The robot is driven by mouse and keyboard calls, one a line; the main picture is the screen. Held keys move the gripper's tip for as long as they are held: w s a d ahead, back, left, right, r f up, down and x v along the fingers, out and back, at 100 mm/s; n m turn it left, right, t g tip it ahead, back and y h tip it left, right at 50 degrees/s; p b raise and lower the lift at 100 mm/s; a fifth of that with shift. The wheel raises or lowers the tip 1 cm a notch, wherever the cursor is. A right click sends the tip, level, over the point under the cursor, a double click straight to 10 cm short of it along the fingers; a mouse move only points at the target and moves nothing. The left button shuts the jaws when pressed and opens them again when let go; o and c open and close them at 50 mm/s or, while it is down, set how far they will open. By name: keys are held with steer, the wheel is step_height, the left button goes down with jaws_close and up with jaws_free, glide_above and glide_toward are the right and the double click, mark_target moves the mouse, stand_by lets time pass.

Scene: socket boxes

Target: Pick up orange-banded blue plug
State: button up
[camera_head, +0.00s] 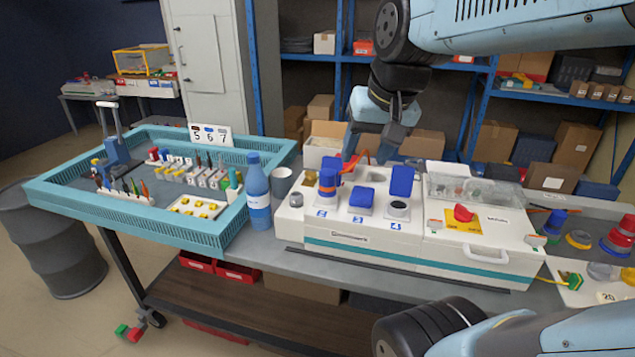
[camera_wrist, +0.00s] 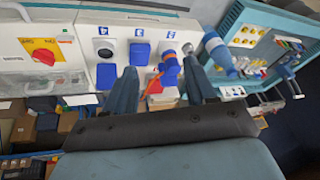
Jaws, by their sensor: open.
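The orange-banded blue plug (camera_head: 328,184) stands upright in the socket marked 2 on the white socket box (camera_head: 350,240). In the wrist view the plug (camera_wrist: 169,66) shows between my two fingers, nearer the right one, with an orange cable (camera_wrist: 153,88) from it. My gripper (camera_head: 368,156) is open and empty, above and behind the box in the head view, to the right of the plug and apart from it. It also shows in the wrist view (camera_wrist: 160,66), fingers spread wide.
A red knob (camera_head: 463,213) sits on the box's right part. A teal tray (camera_head: 150,205) fills the table's left.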

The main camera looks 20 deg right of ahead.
steer(key=w+d+m+g+y, duration=0.25)
steer(key=w+m, duration=0.45)
steer(key=w, duration=0.4)
steer(key=m+g+y, duration=0.1)
steer(key=m+g, duration=0.2)
steer(key=m, duration=0.3)
glide_toward(328, 171)
steer(key=x, duration=1.2)
steer(key=shift+a+f, duration=0.1)
steer(key=shift+f, duration=0.1)
steer(key=c, duration=0.8)
